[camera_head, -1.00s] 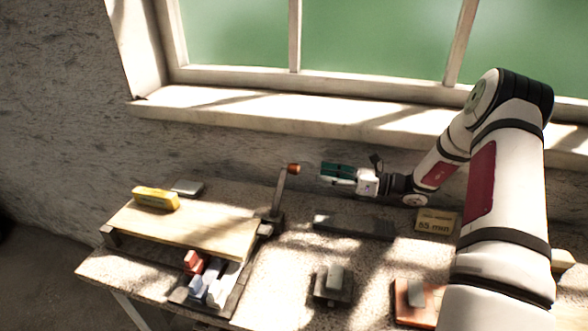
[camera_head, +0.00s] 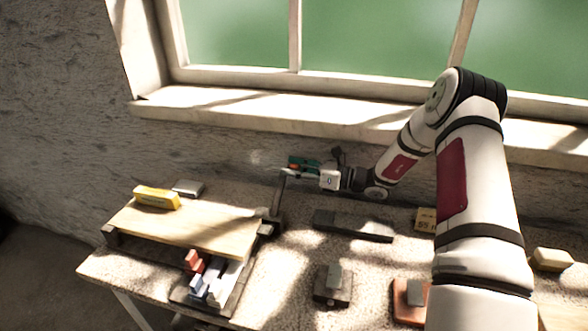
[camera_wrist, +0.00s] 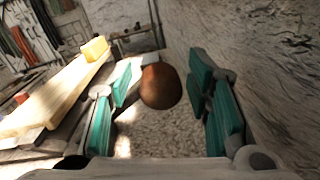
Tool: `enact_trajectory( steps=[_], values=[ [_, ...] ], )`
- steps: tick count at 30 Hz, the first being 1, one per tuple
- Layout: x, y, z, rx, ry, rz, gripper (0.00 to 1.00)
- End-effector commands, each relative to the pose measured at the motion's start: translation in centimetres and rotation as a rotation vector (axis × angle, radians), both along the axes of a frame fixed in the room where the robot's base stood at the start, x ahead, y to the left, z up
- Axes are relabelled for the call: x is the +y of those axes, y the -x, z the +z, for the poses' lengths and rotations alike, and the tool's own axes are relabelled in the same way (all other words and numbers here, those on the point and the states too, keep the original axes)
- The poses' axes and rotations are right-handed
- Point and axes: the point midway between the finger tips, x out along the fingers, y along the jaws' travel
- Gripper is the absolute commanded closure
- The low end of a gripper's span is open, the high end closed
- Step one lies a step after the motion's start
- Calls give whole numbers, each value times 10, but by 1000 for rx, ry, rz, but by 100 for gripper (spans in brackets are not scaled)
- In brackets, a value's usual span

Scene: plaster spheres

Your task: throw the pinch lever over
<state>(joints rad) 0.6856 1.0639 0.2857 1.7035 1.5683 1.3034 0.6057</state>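The pinch lever (camera_head: 277,194) stands upright beside the right end of the wooden board, in the head view. Its orange-brown knob (camera_wrist: 161,87) shows in the wrist view between the green finger pads. My gripper (camera_head: 294,165) is at the lever's top, reaching in from the right. In the wrist view my gripper (camera_wrist: 162,95) is open, with a gap between the knob and the pads on both sides. In the head view the fingers partly hide the knob.
The wooden board (camera_head: 190,228) carries a yellow block (camera_head: 156,197). Red, blue and white pieces (camera_head: 206,278) lie in a tray in front. A dark bar (camera_head: 352,226) and small blocks on bases (camera_head: 333,284) are to the right. The wall and window sill (camera_head: 330,118) are close behind.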

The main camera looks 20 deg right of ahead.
Motion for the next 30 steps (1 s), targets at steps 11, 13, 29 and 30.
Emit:
enact_trajectory(
  steps=[11,13,29,30],
  values=[
    [0,0,0,-1,2,-1,100],
    [0,1,1,-6,6,-1,100],
    [16,28,47,-256,172,1,100],
    [19,32,51,-283,190,0,100]
  ],
)
